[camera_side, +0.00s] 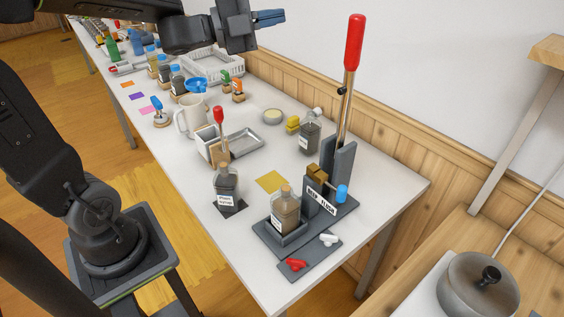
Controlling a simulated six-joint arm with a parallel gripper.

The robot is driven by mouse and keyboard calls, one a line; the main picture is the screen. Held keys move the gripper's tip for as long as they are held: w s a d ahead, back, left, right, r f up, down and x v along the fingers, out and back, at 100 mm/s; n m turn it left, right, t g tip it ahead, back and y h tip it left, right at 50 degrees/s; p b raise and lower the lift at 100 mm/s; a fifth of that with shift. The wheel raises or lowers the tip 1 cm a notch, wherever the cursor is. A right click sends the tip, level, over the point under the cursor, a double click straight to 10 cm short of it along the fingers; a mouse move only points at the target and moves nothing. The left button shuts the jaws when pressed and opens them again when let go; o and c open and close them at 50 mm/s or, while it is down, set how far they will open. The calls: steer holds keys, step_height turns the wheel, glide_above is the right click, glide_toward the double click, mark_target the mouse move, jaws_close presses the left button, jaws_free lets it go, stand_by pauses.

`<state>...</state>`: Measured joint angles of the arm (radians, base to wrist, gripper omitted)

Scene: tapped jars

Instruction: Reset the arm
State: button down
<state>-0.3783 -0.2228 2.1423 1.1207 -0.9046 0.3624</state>
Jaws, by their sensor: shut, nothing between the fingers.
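My gripper (268,18) is at the top of the side view, raised well above the table's far half. Its blue fingers are together, pointing right, with nothing between them. My dark arm comes in from the left and its base stands at the lower left, beside the table. No object is touched by the gripper.
The white table (375,195) holds a grey press with a tall red-topped lever (354,42) at the near right. Jars (227,184), a white mug (190,118), a metal tray (240,141) and a white basket (212,64) stand along it. A wooden-panelled wall runs behind.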

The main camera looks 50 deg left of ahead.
steer(key=s+d+f+n+g+y, duration=0.2)
steer(key=s+f+n+g+y, duration=0.2)
steer(key=s+n, duration=0.5)
steer(key=s+d+f+n+g+y, duration=0.3)
steer(key=s+f+n+g, duration=0.5)
steer(key=s+f+n, duration=0.2)
steer(key=shift+s+d+n+y, duration=0.2)
steer(key=shift+s+n+y, duration=0.15)
steer(key=shift+n, duration=0.45)
steer(key=shift+w, duration=0.1)
